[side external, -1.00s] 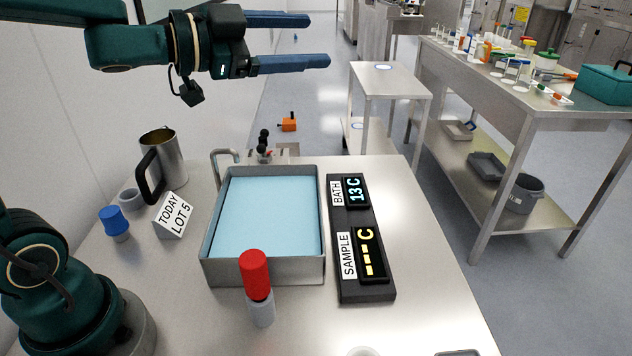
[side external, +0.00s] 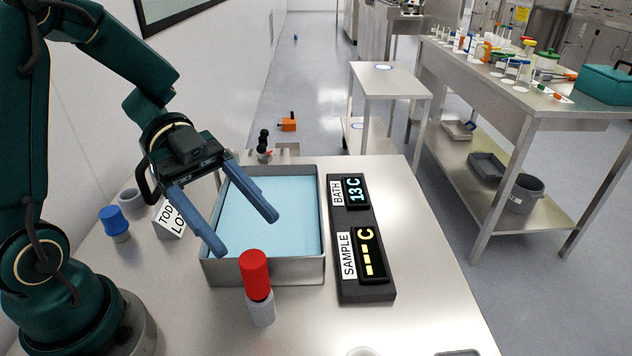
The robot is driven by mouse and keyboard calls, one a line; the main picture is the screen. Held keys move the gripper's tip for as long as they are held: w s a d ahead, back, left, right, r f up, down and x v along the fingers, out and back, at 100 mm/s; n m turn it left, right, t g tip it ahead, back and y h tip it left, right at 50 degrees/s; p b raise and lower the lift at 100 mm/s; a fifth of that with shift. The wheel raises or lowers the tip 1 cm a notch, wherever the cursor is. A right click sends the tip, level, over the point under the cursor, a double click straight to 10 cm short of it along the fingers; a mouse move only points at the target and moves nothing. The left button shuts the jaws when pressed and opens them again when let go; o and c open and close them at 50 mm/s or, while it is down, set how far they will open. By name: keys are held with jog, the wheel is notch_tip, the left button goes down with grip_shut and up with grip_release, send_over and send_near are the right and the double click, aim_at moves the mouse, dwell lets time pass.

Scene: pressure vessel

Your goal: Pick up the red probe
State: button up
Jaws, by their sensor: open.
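The red probe (side external: 254,273) stands upright in a small grey holder (side external: 262,311) on the steel table, in front of the bath. My gripper (side external: 248,236) is open and empty, with its two blue fingers pointing down and toward the probe. The fingers appear above the left part of the bath, behind and above the probe. The probe's lower end is hidden in the holder.
The bath tray (side external: 315,270) holds pale blue liquid. A black display unit (side external: 362,285) reads BATH 13 C and SAMPLE with dashes. A blue-capped item (side external: 112,218) and a lot sign (side external: 170,222) stand left. The table's right side is mostly clear.

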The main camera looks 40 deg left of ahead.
aim_at(245, 252)
notch_tip(245, 252, down, 5)
jog(key=shift+f, duration=0.1)
jog(key=shift+x, duration=2.6)
jog(key=shift+f, duration=0.1)
grip_shut()
